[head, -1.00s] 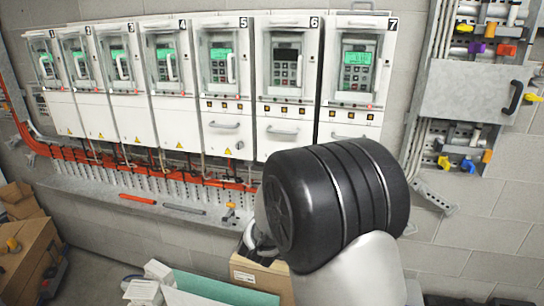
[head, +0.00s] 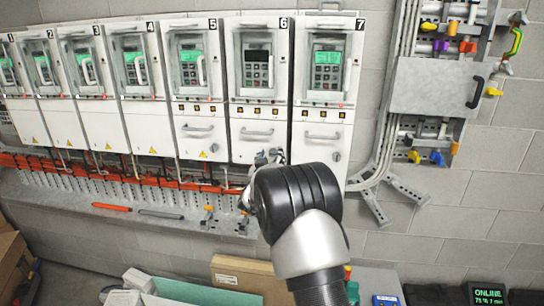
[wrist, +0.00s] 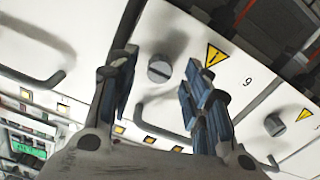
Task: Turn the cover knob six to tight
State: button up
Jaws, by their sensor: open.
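The row of numbered white drive covers is in the head view, with cover six (head: 258,140) below the number 6 label. My gripper (head: 270,158) is at its lower right corner and hides its knob there. The wrist view is turned over and shows a grey round slotted knob (wrist: 159,70) on a white cover. It appears between the two fingers of my gripper (wrist: 157,78), apart from both. The gripper is open and empty. A 6 or 9 mark (wrist: 247,81) stands near a yellow warning triangle (wrist: 215,55).
A curved handle (wrist: 165,112) is close to the fingers in the wrist view, and another knob (wrist: 275,125) is at right. In the head view, a ledge (head: 130,209) with orange cables runs below the covers. Conduits (head: 385,130) stand at right.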

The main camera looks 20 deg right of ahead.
jog(key=shift+w+d, duration=0.35)
jog(key=shift+w, duration=0.1)
jog(key=shift+c, duration=0.5)
grip_shut()
